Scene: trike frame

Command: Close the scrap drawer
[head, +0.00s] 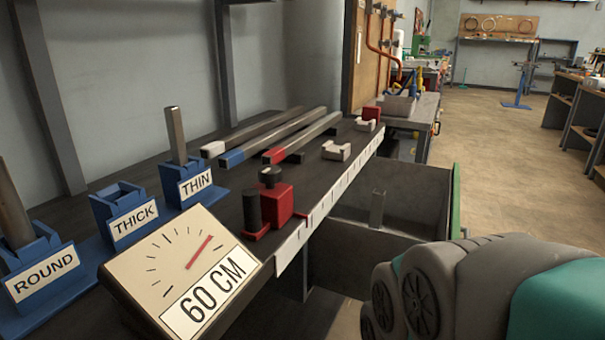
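The scrap drawer (412,182) sticks out open from the right side of the bench. It is a dark, deep box with a green front edge (456,202) at its right end. A short upright grey piece (378,207) shows inside it. The rest of its floor is shadowed or hidden. My grey and teal arm covers the lower right and hides the near part of the drawer front. My gripper is not in view, so I cannot tell whether it touches the drawer.
The bench (230,205) carries bars with coloured ends (290,137), a red clamp block (275,200), a 60 CM gauge (190,270) and blue holders labelled ROUND, THICK and THIN (190,185). A white scale runs along its edge. Open floor (500,140) lies right of the drawer.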

